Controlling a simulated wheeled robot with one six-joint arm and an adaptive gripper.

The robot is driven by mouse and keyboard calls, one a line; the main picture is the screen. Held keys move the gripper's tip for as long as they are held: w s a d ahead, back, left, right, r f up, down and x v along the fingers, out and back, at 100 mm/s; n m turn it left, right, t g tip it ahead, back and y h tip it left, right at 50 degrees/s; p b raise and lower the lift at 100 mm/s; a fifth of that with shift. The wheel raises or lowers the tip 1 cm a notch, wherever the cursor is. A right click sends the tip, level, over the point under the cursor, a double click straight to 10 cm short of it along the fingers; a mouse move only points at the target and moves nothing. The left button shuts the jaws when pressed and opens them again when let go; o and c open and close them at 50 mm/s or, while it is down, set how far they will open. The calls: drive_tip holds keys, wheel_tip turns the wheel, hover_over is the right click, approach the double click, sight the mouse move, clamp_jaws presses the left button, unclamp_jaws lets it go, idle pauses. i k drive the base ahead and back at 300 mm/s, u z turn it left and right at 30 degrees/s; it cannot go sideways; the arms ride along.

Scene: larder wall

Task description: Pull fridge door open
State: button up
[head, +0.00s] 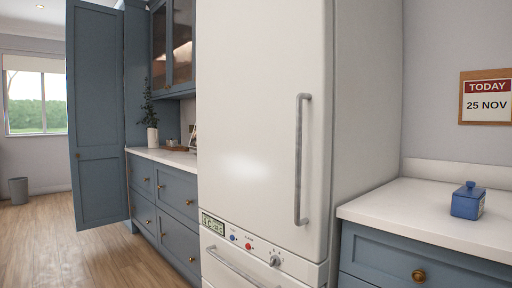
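The fridge door (250,120) is a tall white panel in the middle of the head view. It looks shut, flush against the fridge body (365,130). A long grey vertical bar handle (299,160) sits near the door's right edge. Below the door is a control strip (255,246) with a small display, a blue button, a red button and a knob. Under it is a lower white front with its own grey bar handle (232,266). My gripper does not show in the view, and nothing is touching the door handle.
A tall blue cupboard door (98,120) stands open at the left. Blue drawers with a white counter (165,157) lie left of the fridge. A white counter (425,208) with a blue jar (467,201) is at the right. Wooden floor (110,262) is clear at lower left.

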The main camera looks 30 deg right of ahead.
sight(265, 68)
drive_tip(key=u, duration=2.6)
drive_tip(key=i, duration=0.45)
drive_tip(key=z, duration=2.95)
